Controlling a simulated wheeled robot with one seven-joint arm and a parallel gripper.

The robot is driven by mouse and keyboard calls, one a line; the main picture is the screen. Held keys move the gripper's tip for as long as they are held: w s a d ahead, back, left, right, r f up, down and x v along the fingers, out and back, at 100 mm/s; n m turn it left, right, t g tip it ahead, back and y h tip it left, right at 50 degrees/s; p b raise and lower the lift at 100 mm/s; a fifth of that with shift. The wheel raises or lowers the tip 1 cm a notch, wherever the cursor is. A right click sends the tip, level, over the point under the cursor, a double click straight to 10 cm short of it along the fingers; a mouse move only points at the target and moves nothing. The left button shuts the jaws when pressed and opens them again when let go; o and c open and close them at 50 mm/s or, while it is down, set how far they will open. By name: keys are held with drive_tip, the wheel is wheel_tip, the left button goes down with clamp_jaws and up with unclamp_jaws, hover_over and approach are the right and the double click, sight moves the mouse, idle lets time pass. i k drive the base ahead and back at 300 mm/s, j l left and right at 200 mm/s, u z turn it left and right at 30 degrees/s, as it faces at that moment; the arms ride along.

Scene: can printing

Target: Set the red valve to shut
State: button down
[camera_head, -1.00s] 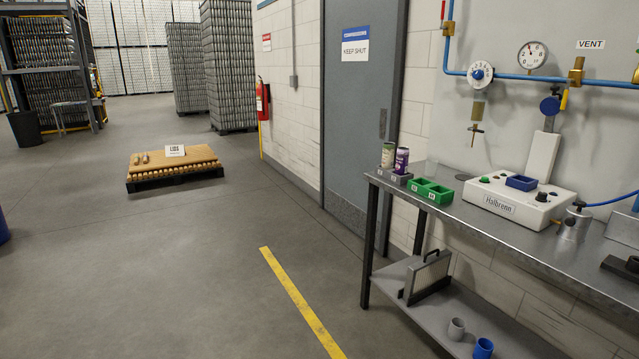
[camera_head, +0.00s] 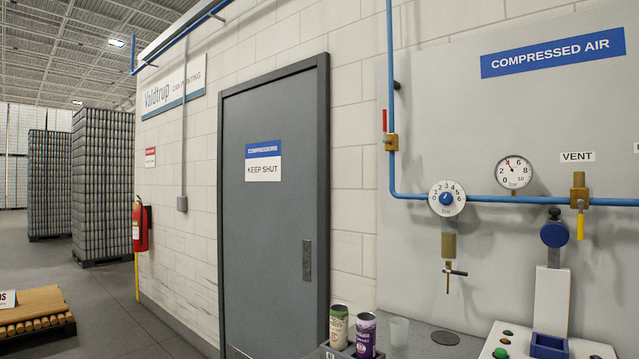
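The red valve handle (camera_head: 384,120) stands upright, in line with the vertical blue pipe, just above a brass valve body (camera_head: 391,143) at the left edge of the compressed air panel. The pipe bends below it and runs right to a regulator dial (camera_head: 446,198) and a pressure gauge (camera_head: 514,173), whose needle points up and a little left. A yellow handle (camera_head: 580,224) hangs down from the brass vent valve (camera_head: 579,193) at the right. My gripper is not in view.
A closed grey door (camera_head: 270,215) is left of the panel. Open floor (camera_head: 105,290) lies at the left.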

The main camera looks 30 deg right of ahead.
sight(385, 141)
drive_tip(key=i, duration=1.95)
